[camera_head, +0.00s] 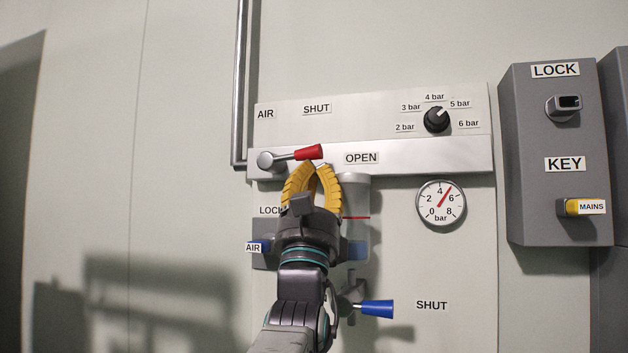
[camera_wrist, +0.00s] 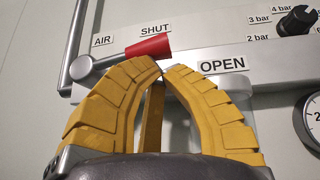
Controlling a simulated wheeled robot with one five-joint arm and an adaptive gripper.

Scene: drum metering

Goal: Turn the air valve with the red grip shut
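The air valve's red grip (camera_head: 309,152) is at the end of a short metal lever, which runs right from a round pivot (camera_head: 265,160) on the pale panel. The lever points right and slightly up, towards the OPEN label (camera_head: 361,158); the SHUT label (camera_head: 316,109) is above it. The red grip also shows in the wrist view (camera_wrist: 148,47). My gripper (camera_head: 314,165) has its yellow fingertips together just below the red grip, with nothing visible between them. Whether the tips touch the grip I cannot tell.
A black pressure knob (camera_head: 436,119) and a gauge (camera_head: 441,204) are to the right. A grey lock box (camera_head: 556,155) with a yellow MAINS key (camera_head: 571,207) stands farther right. A blue-gripped valve (camera_head: 376,309) is below. A vertical pipe (camera_head: 241,85) runs at left.

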